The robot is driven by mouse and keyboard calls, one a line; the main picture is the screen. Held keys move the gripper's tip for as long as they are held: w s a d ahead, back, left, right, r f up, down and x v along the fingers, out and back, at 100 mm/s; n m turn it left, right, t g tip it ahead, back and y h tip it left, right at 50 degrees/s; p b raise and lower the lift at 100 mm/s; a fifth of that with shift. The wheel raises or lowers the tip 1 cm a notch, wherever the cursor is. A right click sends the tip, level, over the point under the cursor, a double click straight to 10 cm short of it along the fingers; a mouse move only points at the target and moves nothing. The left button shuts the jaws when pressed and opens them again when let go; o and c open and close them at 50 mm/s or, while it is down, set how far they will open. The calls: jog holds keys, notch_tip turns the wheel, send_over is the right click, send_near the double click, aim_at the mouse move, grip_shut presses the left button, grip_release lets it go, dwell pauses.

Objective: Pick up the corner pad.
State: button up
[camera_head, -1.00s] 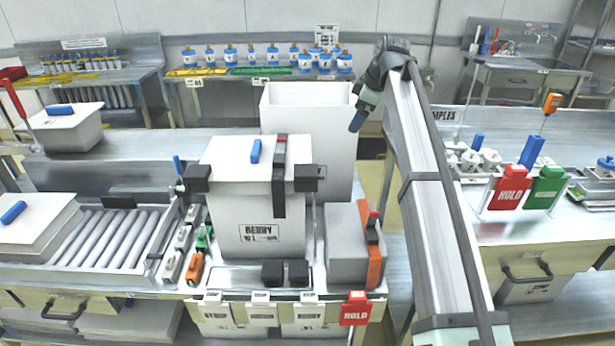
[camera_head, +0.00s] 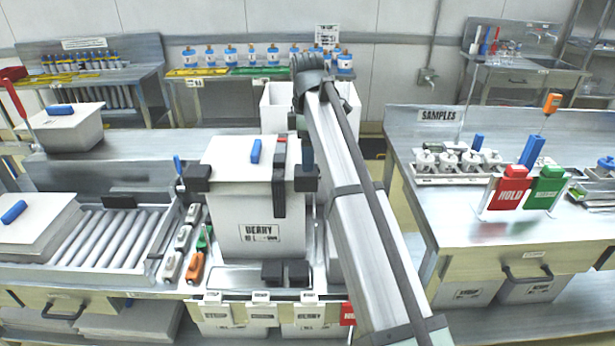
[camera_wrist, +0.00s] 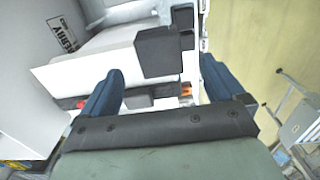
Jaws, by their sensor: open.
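Dark block-shaped corner pads show in the head view. One corner pad (camera_head: 307,178) sits at the right front corner of the white lidded box (camera_head: 230,155), and another (camera_head: 196,178) at its left front corner. Two more dark blocks (camera_head: 285,272) lie side by side on the tray in front of the box. In the wrist view, a dark corner pad (camera_wrist: 158,52) at a corner of the white box lies just past my blue fingertips. My gripper (camera_wrist: 160,80) is open with nothing between its fingers. In the head view, my arm partly hides it above the box's right side.
A tall white bin (camera_head: 280,100) stands behind. A roller conveyor (camera_head: 110,235) is at left, and a red HOLD sign (camera_head: 508,190) at right.

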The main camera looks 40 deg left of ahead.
aim_at(306, 178)
jog(key=shift+f, duration=2.35)
jog(key=shift+c, duration=0.2)
jog(key=c, duration=1.1)
